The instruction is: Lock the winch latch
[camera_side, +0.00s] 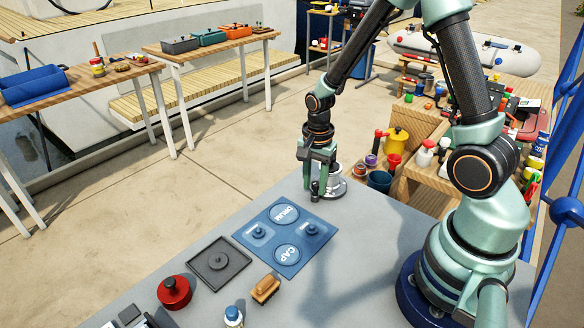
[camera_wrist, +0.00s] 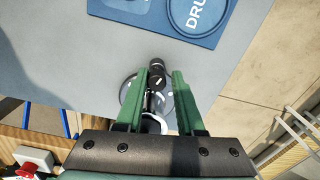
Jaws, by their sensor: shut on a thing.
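The winch (camera_side: 333,188) is a round silver fitting at the back corner of the grey work table, partly hidden by my gripper. Its silver round base also shows in the wrist view (camera_wrist: 130,96). My gripper (camera_side: 318,180) points down at the winch. In the wrist view its green fingers (camera_wrist: 168,76) stand on either side of a dark latch handle (camera_wrist: 157,70) with a black knobbed end, and it is shut on this latch. The exact contact and the latch's lower part are hidden by the fingers.
A blue mat (camera_side: 264,250) marked DRUM and CAP lies in front of the winch. A grey square tray (camera_side: 238,262), a red round part (camera_side: 174,292) and a wooden-backed brush (camera_side: 265,288) lie nearer. The grey table (camera_side: 345,265) is bare right of the mat.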

